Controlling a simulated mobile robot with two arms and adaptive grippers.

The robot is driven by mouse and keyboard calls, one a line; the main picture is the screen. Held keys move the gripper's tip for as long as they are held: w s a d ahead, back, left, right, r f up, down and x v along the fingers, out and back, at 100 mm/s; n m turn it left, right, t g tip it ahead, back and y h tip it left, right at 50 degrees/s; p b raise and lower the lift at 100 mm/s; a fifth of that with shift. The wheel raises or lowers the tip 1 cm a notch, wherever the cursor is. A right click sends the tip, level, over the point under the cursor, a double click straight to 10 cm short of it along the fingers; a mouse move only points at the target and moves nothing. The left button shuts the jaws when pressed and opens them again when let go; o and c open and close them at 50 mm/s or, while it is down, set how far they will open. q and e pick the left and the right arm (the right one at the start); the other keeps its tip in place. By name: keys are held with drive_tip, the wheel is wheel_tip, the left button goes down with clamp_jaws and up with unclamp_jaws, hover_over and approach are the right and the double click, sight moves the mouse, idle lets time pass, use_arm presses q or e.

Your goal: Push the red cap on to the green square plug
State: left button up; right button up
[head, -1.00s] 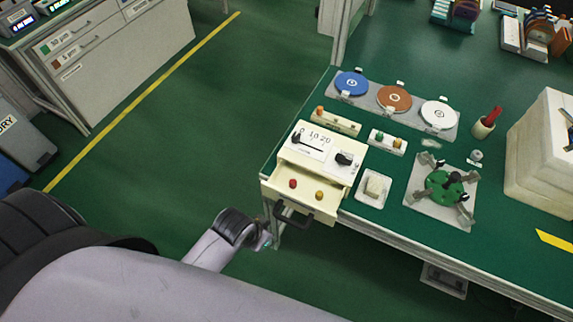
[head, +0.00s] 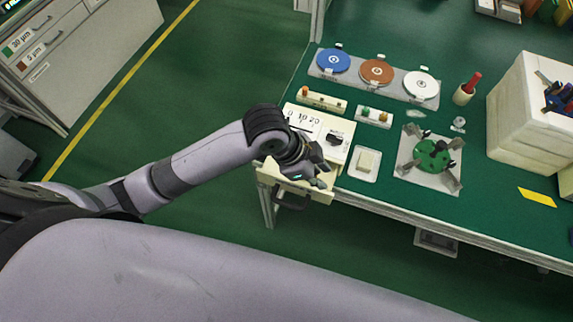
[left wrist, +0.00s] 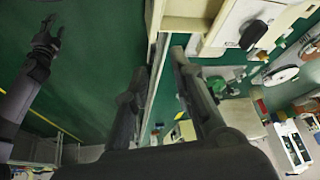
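My left gripper (head: 316,169) is over the open drawer (head: 268,172) at the front of the cream dial box (head: 332,128). In the left wrist view its two fingers (left wrist: 160,64) stand apart with nothing seen between them. The red cap is hidden in the head view, behind my gripper and wrist. A small pale block (head: 374,117) behind the dial box carries a green piece (head: 365,111), probably the green square plug, and an orange-brown piece. My right gripper is outside the head view; a gripper that looks like mine (left wrist: 50,38) shows spread fingers in the left wrist view.
A pale strip (head: 321,101) with small coloured pieces and a tray of blue, brown and white discs (head: 376,72) lie behind. A white dish (head: 365,164), a green round fixture (head: 432,154), a red-handled tool (head: 469,86) and a white bin (head: 533,115) stand to the right.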

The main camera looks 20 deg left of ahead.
use_arm(q)
drive_tip(key=w+a+r+m+g+y, duration=0.3)
drive_tip(key=w+a, duration=0.4)
drive_tip(key=a, duration=0.6)
drive_tip(key=shift+m+t, duration=0.3)
drive_tip(key=f+p, duration=0.1)
drive_tip(key=f, duration=0.2)
drive_tip(key=d+f, duration=0.1)
drive_tip(key=f, duration=0.3)
drive_tip(key=d+f+p, duration=0.1)
drive_tip(key=f, duration=0.2)
drive_tip(key=shift+s+d+f+p, duration=0.1)
drive_tip(key=shift+d+f+p, duration=0.05)
drive_tip(key=shift+f+p, duration=0.2)
drive_tip(key=shift+f, duration=0.3)
drive_tip(key=f, duration=0.1)
drive_tip(key=f+p, duration=0.1)
drive_tip(key=f, duration=0.1)
drive_tip(key=shift+d+f+p, duration=0.3)
drive_tip(key=shift+d, duration=0.05)
drive_tip(key=shift+f, duration=0.45)
drive_tip(key=c, duration=0.4)
